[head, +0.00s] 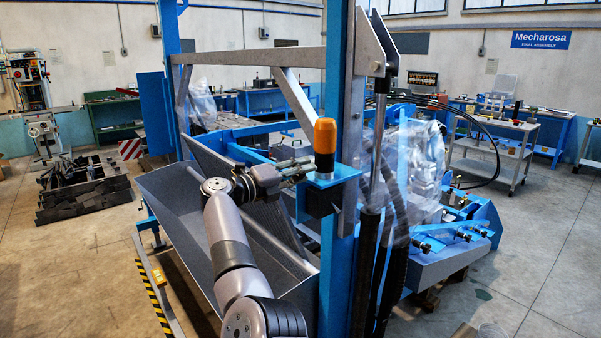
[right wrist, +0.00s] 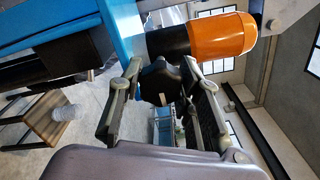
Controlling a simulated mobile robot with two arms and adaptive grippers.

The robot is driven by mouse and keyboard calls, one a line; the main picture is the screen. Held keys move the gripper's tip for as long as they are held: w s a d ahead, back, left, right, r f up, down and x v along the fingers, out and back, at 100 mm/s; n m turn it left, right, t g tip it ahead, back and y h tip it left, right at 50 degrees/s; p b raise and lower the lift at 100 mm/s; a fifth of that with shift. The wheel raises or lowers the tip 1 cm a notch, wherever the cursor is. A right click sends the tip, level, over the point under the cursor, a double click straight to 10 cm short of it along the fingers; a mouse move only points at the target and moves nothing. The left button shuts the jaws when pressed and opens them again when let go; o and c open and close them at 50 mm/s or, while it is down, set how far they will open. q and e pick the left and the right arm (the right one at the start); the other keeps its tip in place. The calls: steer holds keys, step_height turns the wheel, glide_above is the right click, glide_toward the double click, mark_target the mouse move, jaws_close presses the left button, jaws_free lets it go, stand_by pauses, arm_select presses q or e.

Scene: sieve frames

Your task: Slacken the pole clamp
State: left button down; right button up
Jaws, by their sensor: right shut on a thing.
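The pole clamp (head: 320,202) is a dark block under a blue plate (head: 333,176) on the blue upright pole (head: 336,90). A black cylinder with an orange cap (head: 325,136) stands on the plate; the cap also shows in the right wrist view (right wrist: 222,36). A black lobed knob (right wrist: 160,84) lies between the fingers of my right gripper (right wrist: 162,72), which is shut on it. In the head view my right gripper (head: 297,168) reaches the clamp from the left. The knob cannot be made out there. My left gripper is not in view.
A grey metal trough (head: 170,205) lies below and left of my right arm. A grey diagonal beam (head: 298,103) and black hoses (head: 398,240) flank the pole. A yellow-black striped rail (head: 152,298) is low at left. Open floor (head: 85,260) lies beyond it.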

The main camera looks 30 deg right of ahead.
steer(key=n+p, duration=0.1)
steer(key=n, duration=0.1)
steer(key=n+p, duration=0.1)
steer(key=n, duration=0.1)
steer(key=shift+a+r+n, duration=0.1)
steer(key=shift+r+n, duration=0.1)
steer(key=shift+n, duration=0.2)
steer(key=n+p, duration=0.2)
steer(key=n, duration=0.2)
steer(key=shift+n, duration=0.3)
steer(key=n+p, duration=0.3)
steer(key=n, duration=0.2)
steer(key=shift+w+p, duration=0.1)
steer(key=shift+p, duration=0.25)
steer(key=shift+f+n+p, duration=0.15)
steer(key=shift+n+p, duration=0.65)
steer(key=shift+n, duration=1)
steer(key=shift+f, duration=0.1)
steer(key=o, duration=1)
steer(key=shift+o, duration=0.9)
